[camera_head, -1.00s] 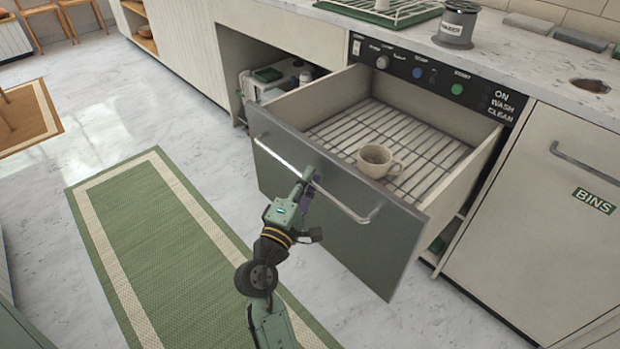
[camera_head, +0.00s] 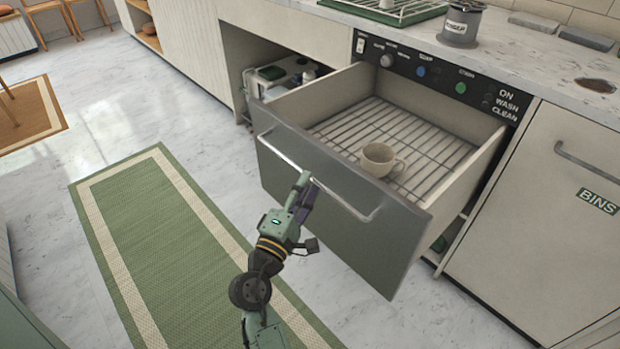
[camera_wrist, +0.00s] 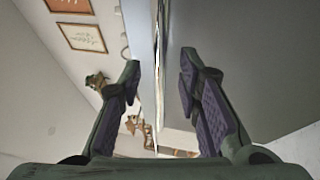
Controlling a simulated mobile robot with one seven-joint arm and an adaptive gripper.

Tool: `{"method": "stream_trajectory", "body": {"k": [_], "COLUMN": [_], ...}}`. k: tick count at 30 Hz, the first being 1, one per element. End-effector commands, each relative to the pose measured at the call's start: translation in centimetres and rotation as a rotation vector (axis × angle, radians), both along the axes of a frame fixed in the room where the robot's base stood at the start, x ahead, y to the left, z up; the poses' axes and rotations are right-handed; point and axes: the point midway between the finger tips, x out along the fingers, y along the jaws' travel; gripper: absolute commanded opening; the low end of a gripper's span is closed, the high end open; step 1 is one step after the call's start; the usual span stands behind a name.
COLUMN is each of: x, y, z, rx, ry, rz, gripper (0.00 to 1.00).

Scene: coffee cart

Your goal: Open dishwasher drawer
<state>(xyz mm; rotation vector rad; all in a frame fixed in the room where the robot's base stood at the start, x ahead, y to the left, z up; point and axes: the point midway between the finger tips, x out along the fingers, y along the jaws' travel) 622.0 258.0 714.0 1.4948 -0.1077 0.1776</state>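The dishwasher drawer (camera_head: 350,205) is pulled well out from under the counter, with a grey front and a wire rack inside. A cream cup (camera_head: 378,160) stands upright on the rack. The drawer's long bar handle (camera_head: 345,203) runs across the front. My gripper (camera_head: 303,184) is at the handle, left of its middle. In the wrist view, my gripper (camera_wrist: 160,78) has its two fingers apart. A thin bar, seemingly the handle (camera_wrist: 159,60), shows between them with gaps on both sides. The grey drawer front (camera_wrist: 235,55) fills the right side there.
The black control panel (camera_head: 435,78) is above the drawer. The bins door (camera_head: 545,215) is to the right. An open bay with a machine (camera_head: 285,75) is to the left. A green mat (camera_head: 170,235) lies on the clear floor in front.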

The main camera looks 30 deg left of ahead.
Motion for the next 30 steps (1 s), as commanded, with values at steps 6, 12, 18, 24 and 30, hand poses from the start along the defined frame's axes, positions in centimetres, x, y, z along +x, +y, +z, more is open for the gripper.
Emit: {"method": "stream_trajectory", "body": {"k": [6, 12, 18, 24, 30], "x": [-3.3, -4.3, -4.3, -4.3, -3.7], "y": [-0.2, -0.2, -0.2, -0.2, 1.7], "z": [-0.7, -0.8, -0.8, -0.8, 1.3], "rx": [-0.002, 0.000, 0.000, 0.000, 0.110], "ry": [0.002, 0.001, 0.001, 0.001, -0.005], "rz": [0.000, 0.000, 0.000, 0.000, 0.085], "gripper": [0.31, 0.31, 0.31, 0.31, 0.31]}}
